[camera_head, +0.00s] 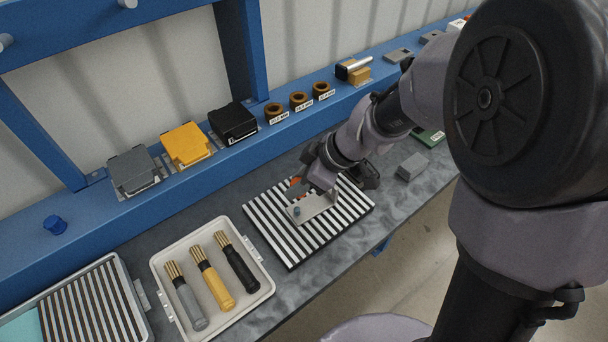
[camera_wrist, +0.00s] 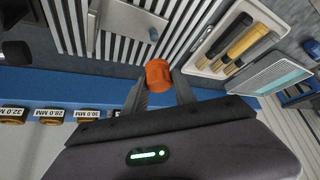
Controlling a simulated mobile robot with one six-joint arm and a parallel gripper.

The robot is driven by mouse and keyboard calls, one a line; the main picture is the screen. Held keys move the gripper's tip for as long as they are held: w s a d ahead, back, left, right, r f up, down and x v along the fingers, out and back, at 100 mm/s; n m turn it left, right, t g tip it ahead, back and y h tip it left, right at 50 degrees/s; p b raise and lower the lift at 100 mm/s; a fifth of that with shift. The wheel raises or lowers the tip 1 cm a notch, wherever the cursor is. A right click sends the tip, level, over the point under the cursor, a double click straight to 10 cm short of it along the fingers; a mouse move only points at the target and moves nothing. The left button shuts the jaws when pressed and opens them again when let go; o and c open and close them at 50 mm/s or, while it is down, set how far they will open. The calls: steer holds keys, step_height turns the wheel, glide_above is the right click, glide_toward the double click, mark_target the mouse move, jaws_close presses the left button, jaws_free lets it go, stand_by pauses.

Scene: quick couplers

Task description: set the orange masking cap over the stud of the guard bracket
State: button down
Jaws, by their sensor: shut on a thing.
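The orange masking cap (camera_wrist: 158,75) is held between the two fingers of my gripper (camera_wrist: 160,80) in the wrist view. A small patch of the cap (camera_head: 296,181) shows beside my gripper (camera_head: 303,182) in the head view. The guard bracket (camera_head: 319,206) is a light grey plate on the black-and-white striped mat (camera_head: 268,233). Its stud (camera_head: 297,211) stands near the bracket's left end. In the wrist view the bracket (camera_wrist: 122,22) lies beyond the cap, and the stud (camera_wrist: 153,34) shows just past it. The cap is apart from the stud.
A white tray (camera_head: 164,265) with grey, yellow and black connectors stands left of the mat. Grey, yellow and black boxes and three brown rings (camera_head: 299,101) line the blue ledge behind. A grey block (camera_head: 412,166) is right of the mat.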

mark_target(297, 209)
steer(key=shift+a+f+b, duration=0.2)
steer(key=shift+f+b, duration=0.15)
steer(key=shift+f, duration=0.25)
steer(key=shift+f+b, duration=1.3)
steer(key=shift+f, duration=1.05)
steer(key=shift+f+b, duration=0.1)
steer(key=shift+b, duration=0.5)
steer(key=shift+f, duration=0.1)
steer(key=shift+f+b, duration=0.45)
steer(key=shift+b, duration=0.4)
steer(key=shift+f+b, duration=0.25)
steer(key=shift+b, duration=0.2)
steer(key=shift+s+f+b, duration=0.1)
steer(key=shift+f+b, duration=0.35)
steer(key=shift+b, duration=0.3)
steer(key=shift+f, duration=0.1)
